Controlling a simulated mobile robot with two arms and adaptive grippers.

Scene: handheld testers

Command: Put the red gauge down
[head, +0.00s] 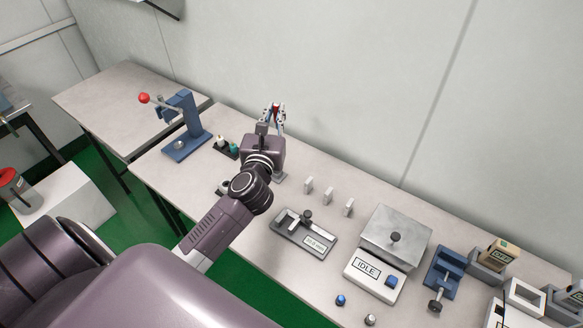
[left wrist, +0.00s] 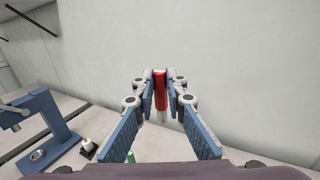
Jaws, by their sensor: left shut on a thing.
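My left gripper (head: 277,107) is near the back wall, above the far part of the table. It is shut on the red gauge (left wrist: 160,91), which stands upright between the fingertips in the left wrist view, with a pale pin below its red body. In the head view only a little red of the gauge shows between the fingers. The gauge is held up off the table (head: 330,270). A dark rack (head: 233,152) with a white-topped and a green piece stands left of the gripper. My right gripper is not in view.
A blue press (head: 184,118) with a red ball lever stands at the table's left end. Several small pale blocks (head: 328,194) stand right of my arm. A grey fixture tray (head: 289,238), a metal plate box (head: 398,230), an IDLE unit (head: 362,284) and a blue clamp (head: 441,274) lie rightward.

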